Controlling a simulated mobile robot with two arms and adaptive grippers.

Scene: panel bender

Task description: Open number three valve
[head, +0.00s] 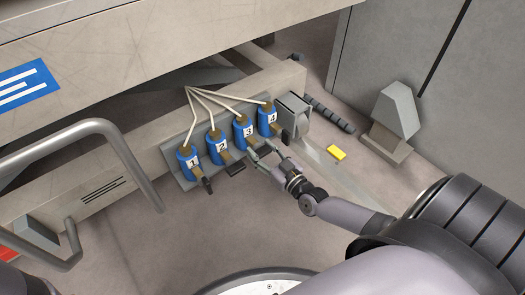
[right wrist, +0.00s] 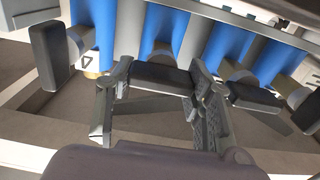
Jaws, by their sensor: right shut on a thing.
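Four blue valves numbered 1 to 4 stand in a row on a grey bracket (head: 181,177). The number three valve (head: 244,132) is third from the left in the head view, with a brass neck and a white label. My right gripper (head: 264,152) is at its front and hides its handle there. In the right wrist view, my right gripper (right wrist: 160,92) has its fingers on both sides of the dark handle (right wrist: 160,75) of this valve, shut on it. My left gripper is not in view.
Dark handles of the number two valve (head: 236,168) and number four valve (head: 285,138) are close on either side. White hoses (head: 205,94) rise from the valves. A bent metal rail (head: 135,165) stands at left. A yellow block (head: 336,153) lies on the floor at right.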

